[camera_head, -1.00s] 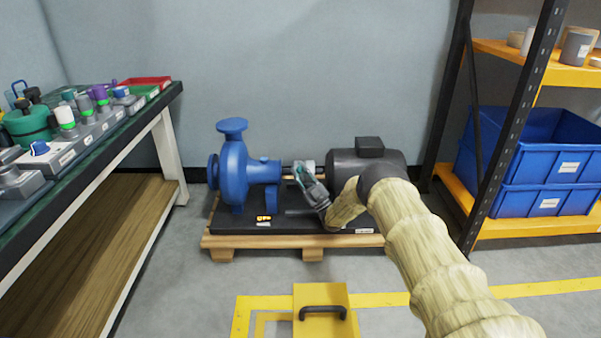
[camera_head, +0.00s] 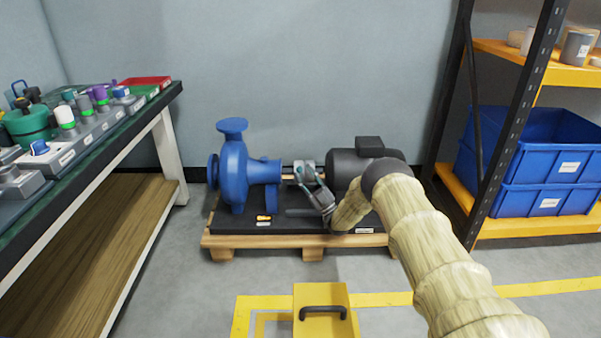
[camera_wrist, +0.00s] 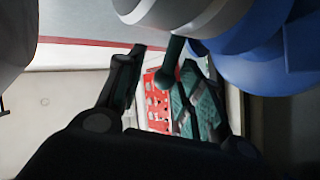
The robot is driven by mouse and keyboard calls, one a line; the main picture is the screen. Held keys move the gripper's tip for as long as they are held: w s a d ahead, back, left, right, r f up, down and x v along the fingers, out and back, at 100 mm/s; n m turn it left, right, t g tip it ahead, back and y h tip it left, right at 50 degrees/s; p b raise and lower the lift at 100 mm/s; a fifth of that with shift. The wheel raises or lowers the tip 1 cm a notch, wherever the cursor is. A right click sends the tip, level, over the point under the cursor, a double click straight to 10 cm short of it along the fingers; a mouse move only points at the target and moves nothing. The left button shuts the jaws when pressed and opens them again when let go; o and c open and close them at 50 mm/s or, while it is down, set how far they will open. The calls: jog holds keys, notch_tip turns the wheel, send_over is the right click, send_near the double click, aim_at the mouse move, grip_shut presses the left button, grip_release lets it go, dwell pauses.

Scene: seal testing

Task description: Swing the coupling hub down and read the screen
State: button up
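The blue pump (camera_head: 238,165) and dark motor (camera_head: 352,165) sit on a black base. The grey coupling hub (camera_head: 306,170) is on the shaft between them. In the wrist view, a grey round part (camera_wrist: 185,14), likely the hub, fills the top. A dark green rod with a rounded end (camera_wrist: 167,76) hangs below it. My gripper (camera_head: 312,178) is at the hub; in the wrist view its fingers (camera_wrist: 165,60) stand apart with the rod between them. I cannot tell whether they touch it. A small screen (camera_head: 263,218) glows orange at the base's front; its text is too small to read.
The base stands on a wooden pallet (camera_head: 222,241). A bench with tools (camera_head: 160,106) is on the left. A rack with blue bins (camera_head: 545,200) is on the right. A yellow block with a black handle (camera_head: 322,297) is on the floor in front.

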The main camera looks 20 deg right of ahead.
jog(key=s+d, duration=0.5)
jog(key=s, duration=0.3)
jog(key=shift+s, duration=0.4)
